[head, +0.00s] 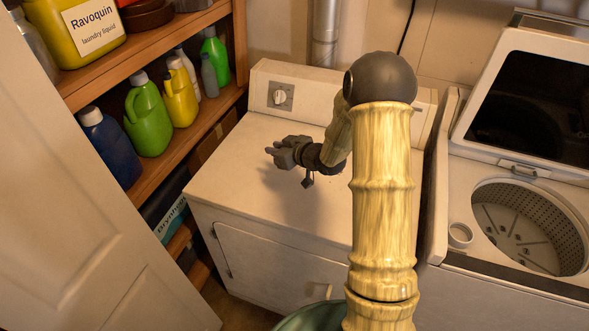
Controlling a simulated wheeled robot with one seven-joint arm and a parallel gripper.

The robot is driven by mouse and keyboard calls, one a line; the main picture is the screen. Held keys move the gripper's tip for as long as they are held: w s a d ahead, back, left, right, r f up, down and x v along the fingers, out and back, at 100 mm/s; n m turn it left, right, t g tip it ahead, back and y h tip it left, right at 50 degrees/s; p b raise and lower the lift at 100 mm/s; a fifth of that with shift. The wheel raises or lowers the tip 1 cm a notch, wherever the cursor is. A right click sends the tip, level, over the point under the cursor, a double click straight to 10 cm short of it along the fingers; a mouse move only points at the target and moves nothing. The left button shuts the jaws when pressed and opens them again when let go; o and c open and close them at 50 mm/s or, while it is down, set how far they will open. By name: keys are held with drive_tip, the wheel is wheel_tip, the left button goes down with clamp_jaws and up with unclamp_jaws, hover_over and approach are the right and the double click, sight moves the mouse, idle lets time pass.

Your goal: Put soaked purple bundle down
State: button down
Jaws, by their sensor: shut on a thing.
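My gripper (279,152) is above the white dryer top (235,185), left of my arm, its fingers pointing left. From this one view I cannot tell whether the bundle touches the surface.
The dryer top is otherwise clear, with a dial (280,97) at its back. An open washer (520,228) stands to the right. Shelves with several bottles (150,115) and a white door (80,200) are on the left. A green rim (303,318) shows at the bottom.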

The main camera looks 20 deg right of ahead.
wheel_tip(320, 180, down, 6)
drive_tip(key=shift+w+r+p, duration=0.1)
drive_tip(key=shift+r+p, duration=0.05)
drive_tip(key=shift+p, duration=0.4)
drive_tip(key=shift+s, duration=0.2)
drive_tip(key=shift+w+d+f, duration=0.1)
drive_tip(key=shift+f, duration=0.15)
drive_tip(key=shift+f+p, duration=0.45)
drive_tip(key=shift+f, duration=1.4)
drive_tip(key=shift+f, duration=0.1)
drive_tip(key=c, duration=1.7)
unclamp_jaws()
drive_tip(key=shift+f, duration=0.15)
drive_tip(key=o, duration=0.4)
